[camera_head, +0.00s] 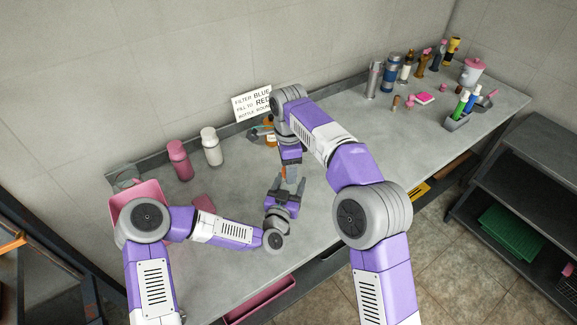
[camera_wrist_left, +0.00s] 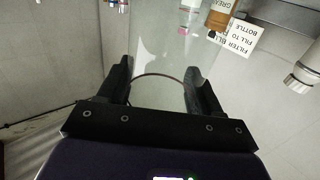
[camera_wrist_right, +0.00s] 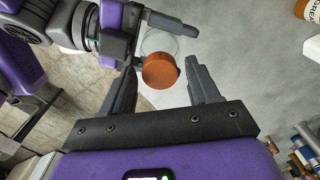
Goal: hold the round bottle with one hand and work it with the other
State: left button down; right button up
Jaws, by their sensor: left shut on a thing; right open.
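The round bottle (camera_wrist_right: 162,42) looks clear, with an orange-brown cap (camera_wrist_right: 160,71); the cap also shows small in the head view (camera_head: 284,171). My left gripper (camera_head: 286,184) is shut on the bottle and holds it above the middle of the bench. In the left wrist view the clear bottle (camera_wrist_left: 158,82) shows as a faint curved outline between the fingers. My right gripper (camera_wrist_right: 161,68) is open above the bottle, its fingers on either side of the cap in the right wrist view. Whether they touch the cap I cannot tell.
A sign (camera_head: 252,103) stands at the wall behind an amber bottle (camera_head: 270,138). Pink (camera_head: 179,160) and white (camera_head: 211,147) bottles and a pink bin (camera_head: 137,193) stand at the left of the bench (camera_head: 330,205). Several bottles and a white pot (camera_head: 472,72) stand at the far right.

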grip_shut()
dwell(0.4)
